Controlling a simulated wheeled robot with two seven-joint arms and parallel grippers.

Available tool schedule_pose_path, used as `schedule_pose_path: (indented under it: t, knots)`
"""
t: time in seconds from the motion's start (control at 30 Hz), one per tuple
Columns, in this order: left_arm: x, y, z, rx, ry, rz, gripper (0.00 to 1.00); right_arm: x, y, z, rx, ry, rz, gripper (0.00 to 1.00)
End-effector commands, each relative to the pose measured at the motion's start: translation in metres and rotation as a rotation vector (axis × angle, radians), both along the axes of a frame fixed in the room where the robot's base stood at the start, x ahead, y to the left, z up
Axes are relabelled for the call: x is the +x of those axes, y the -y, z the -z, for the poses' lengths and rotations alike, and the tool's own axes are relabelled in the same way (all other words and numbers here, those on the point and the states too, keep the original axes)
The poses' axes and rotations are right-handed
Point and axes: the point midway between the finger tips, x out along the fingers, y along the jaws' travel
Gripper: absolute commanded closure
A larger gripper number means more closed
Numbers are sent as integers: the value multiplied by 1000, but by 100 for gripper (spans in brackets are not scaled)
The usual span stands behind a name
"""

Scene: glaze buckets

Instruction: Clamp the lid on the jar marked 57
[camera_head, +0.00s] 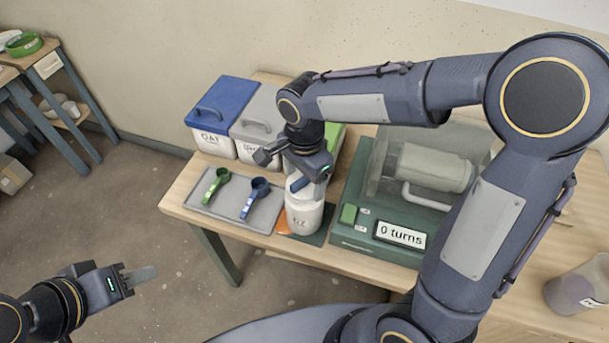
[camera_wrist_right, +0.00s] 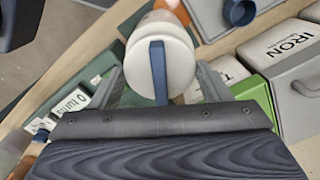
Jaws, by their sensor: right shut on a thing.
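A white jar (camera_head: 303,218) stands upright on a dark green pad at the table's front edge. Its dark marking is too small to read surely. A round white lid (camera_wrist_right: 140,68) with a blue bar (camera_wrist_right: 158,72) across it lies between my right fingers in the right wrist view. My right gripper (camera_head: 303,180) comes down from above and is shut on the lid, at the jar's top. The fingers hide whether the lid sits fully on the rim. My left gripper (camera_head: 138,276) hangs over the floor, away from the table; its finger gap is unclear.
A grey tray (camera_head: 267,218) holds a green scoop (camera_head: 214,186) and a blue scoop (camera_head: 254,198). Lidded bins (camera_head: 222,105) stand behind. A green machine (camera_head: 350,238) reading "0 turns" is close right of the jar. A tub (camera_head: 578,287) stands far right.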

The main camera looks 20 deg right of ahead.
Motion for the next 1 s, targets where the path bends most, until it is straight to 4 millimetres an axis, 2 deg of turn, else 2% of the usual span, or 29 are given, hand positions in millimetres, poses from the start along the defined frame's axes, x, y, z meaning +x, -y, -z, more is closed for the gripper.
schedule_pose_path:
  t: [0.73, 0.87, 1.0]
  knots:
    - [0, 0, 6, 0, 0, 0, 64, 0, 0, 7, 0, 0, 5, 52]
    - [0, 0, 12, 0, 0, 0, 64, 0, -1, 8, 0, 3, 108, 52]
    - [0, 0, 16, 0, 0, 0, 64, 0, 0, 8, 1, 2, 290, 52]
